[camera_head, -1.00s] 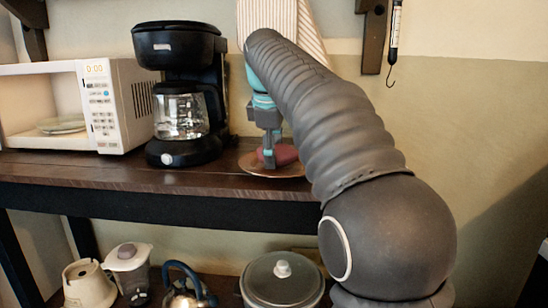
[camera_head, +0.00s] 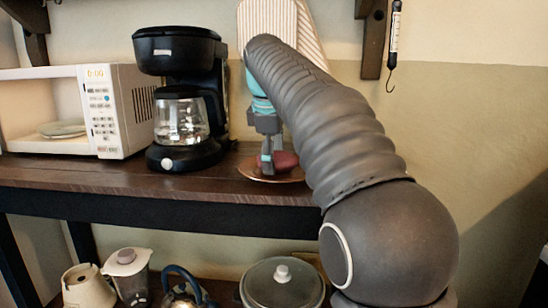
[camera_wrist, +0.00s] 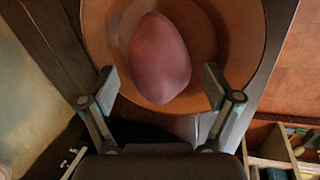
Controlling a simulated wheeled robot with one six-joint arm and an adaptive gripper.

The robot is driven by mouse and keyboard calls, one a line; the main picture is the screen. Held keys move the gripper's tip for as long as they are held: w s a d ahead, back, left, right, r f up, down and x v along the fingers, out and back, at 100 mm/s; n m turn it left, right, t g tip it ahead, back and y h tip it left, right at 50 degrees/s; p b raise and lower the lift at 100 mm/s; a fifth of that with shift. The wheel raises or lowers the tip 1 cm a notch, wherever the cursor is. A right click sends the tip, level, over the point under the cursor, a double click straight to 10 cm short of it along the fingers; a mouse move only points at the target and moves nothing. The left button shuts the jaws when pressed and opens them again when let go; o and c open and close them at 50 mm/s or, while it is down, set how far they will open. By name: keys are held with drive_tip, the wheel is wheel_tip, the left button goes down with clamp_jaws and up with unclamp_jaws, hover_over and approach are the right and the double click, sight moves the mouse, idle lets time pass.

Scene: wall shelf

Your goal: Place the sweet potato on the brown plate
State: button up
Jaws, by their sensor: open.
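The reddish-purple sweet potato (camera_wrist: 160,58) lies on the brown plate (camera_wrist: 236,40) in the wrist view, inside the plate's rim. In the head view the sweet potato (camera_head: 286,161) and the plate (camera_head: 256,176) are on the dark wooden shelf, right of the coffee maker, partly hidden by my arm. My gripper (camera_wrist: 160,84) is open, its two fingers apart on either side of the sweet potato's near end, with gaps visible. In the head view my gripper (camera_head: 267,160) points down just over the plate's left part.
A black coffee maker (camera_head: 180,95) with a glass pot stands left of the plate. A white microwave (camera_head: 110,110) with an open front is farther left. A striped cloth (camera_head: 285,30) hangs behind. A lidded pot (camera_head: 282,285), a kettle and a blender are below.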

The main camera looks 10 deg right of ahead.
drive_tip(key=p+v, duration=0.4)
drive_tip(key=v, duration=0.7)
drive_tip(key=shift+r, duration=0.4)
drive_tip(key=shift+s, duration=0.25)
drive_tip(key=s+d+f+m+t, duration=0.1)
drive_tip(key=s+f+m, duration=0.5)
drive_tip(key=s+f, duration=0.7)
drive_tip(key=s+d+f+m+t+y, duration=0.1)
drive_tip(key=s+f+m, duration=0.6)
drive_tip(key=s+f, duration=0.7)
wheel_tip(320, 180, down, 3)
drive_tip(key=shift+d+f+t, duration=0.1)
drive_tip(key=shift+d+t, duration=0.2)
drive_tip(key=shift+d, duration=0.05)
